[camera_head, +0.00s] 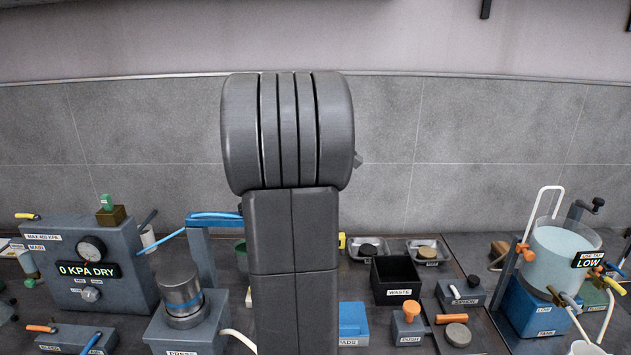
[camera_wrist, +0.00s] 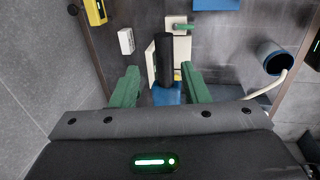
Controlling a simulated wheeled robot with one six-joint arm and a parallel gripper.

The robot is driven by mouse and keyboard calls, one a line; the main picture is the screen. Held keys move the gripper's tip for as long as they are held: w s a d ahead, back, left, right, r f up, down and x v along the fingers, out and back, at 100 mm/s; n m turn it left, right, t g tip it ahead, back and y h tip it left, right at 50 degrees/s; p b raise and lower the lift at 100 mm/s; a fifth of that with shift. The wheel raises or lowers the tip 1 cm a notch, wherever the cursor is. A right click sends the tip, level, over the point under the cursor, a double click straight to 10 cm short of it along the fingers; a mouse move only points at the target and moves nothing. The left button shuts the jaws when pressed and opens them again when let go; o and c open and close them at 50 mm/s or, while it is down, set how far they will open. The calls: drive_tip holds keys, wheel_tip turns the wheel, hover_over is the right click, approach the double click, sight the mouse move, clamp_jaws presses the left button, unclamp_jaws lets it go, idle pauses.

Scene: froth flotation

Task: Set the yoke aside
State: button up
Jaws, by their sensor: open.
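My gripper (camera_wrist: 160,68) shows in the wrist view with its two green fingers apart. A black cylinder (camera_wrist: 164,58) shows between and beyond the fingertips, over a pale plate (camera_wrist: 151,66). I cannot tell its height or whether a finger touches it. A patch of blue (camera_wrist: 166,97) shows between the fingers. In the head view my arm hides the gripper and the middle of the bench. A blue upright bracket with a top bar (camera_head: 203,250) stands left of my arm, behind the press (camera_head: 184,325). I cannot tell for sure which part is the yoke.
A black waste bin (camera_head: 396,283), a blue pads box (camera_head: 352,322) and a push block (camera_head: 408,327) stand right of my arm. Two metal trays (camera_head: 443,250) lie behind. A tank (camera_head: 557,260) stands far right, a gauge box (camera_head: 110,285) left.

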wheel_tip(320, 180, up, 11)
drive_tip(key=s+b, duration=0.1)
drive_tip(key=s, duration=0.1)
drive_tip(key=shift+s, duration=0.15)
drive_tip(key=w+f, duration=0.1)
drive_tip(key=f, duration=0.3)
drive_tip(key=f+p, duration=0.1)
drive_tip(key=f, duration=0.4)
drive_tip(key=w+f, duration=0.1)
drive_tip(key=f, duration=0.3)
drive_tip(key=shift+w+f+p, duration=0.2)
drive_tip(key=shift+w+p, duration=0.1)
drive_tip(key=shift+p, duration=0.05)
drive_tip(key=shift+f, duration=0.1)
drive_tip(key=shift+r, duration=0.2)
